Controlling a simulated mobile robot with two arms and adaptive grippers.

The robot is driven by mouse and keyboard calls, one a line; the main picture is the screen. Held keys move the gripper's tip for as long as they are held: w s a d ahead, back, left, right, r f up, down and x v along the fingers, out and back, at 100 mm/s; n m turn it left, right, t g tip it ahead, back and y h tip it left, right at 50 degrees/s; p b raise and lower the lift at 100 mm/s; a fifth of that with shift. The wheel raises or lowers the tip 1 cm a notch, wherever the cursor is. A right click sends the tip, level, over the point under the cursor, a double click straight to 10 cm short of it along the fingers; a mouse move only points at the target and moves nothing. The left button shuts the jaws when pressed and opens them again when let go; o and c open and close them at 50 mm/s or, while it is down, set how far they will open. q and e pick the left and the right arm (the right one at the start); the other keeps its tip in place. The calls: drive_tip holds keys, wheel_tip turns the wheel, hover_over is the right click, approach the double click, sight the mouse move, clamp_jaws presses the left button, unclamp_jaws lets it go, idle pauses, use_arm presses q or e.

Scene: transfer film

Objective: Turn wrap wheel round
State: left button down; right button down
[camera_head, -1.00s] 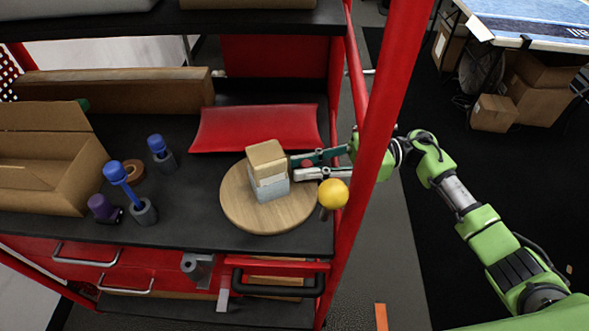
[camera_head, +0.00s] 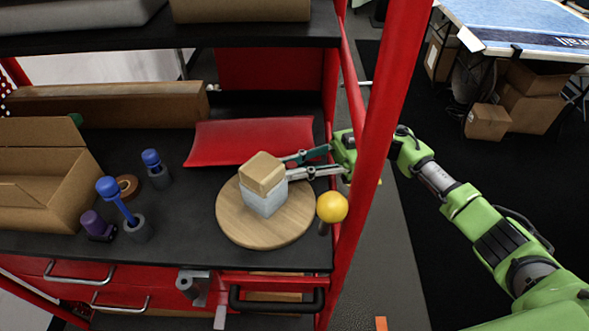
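The wrap wheel is a round wooden disc (camera_head: 242,224) on the black shelf top. Near its middle stands a grey-white block (camera_head: 264,199) with a light brown box (camera_head: 262,171) on top. My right gripper (camera_head: 285,168) reaches in from the right, past the red post. Its two fingers are spread, with nothing between them. The fingertips are at the back right side of the stack; I cannot tell whether they touch it. A yellow ball knob (camera_head: 332,207) on a short stem is at the disc's right edge. My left gripper is not in view.
A red curved tray (camera_head: 245,141) lies behind the disc. A red post (camera_head: 374,140) crosses in front of my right arm. Blue-capped tools in grey holders (camera_head: 138,229), a purple-capped piece (camera_head: 96,224) and an open cardboard box (camera_head: 40,185) are on the left.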

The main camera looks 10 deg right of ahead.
drive_tip(key=shift+w+a+r, duration=0.1)
drive_tip(key=shift+w+a, duration=0.95)
drive_tip(key=shift+a, duration=0.25)
drive_tip(key=c, duration=1.9)
unclamp_jaws()
drive_tip(key=shift+a, duration=0.1)
drive_tip(key=w+d, duration=0.1)
drive_tip(key=d, duration=1.1)
drive_tip(key=shift+w, duration=0.35)
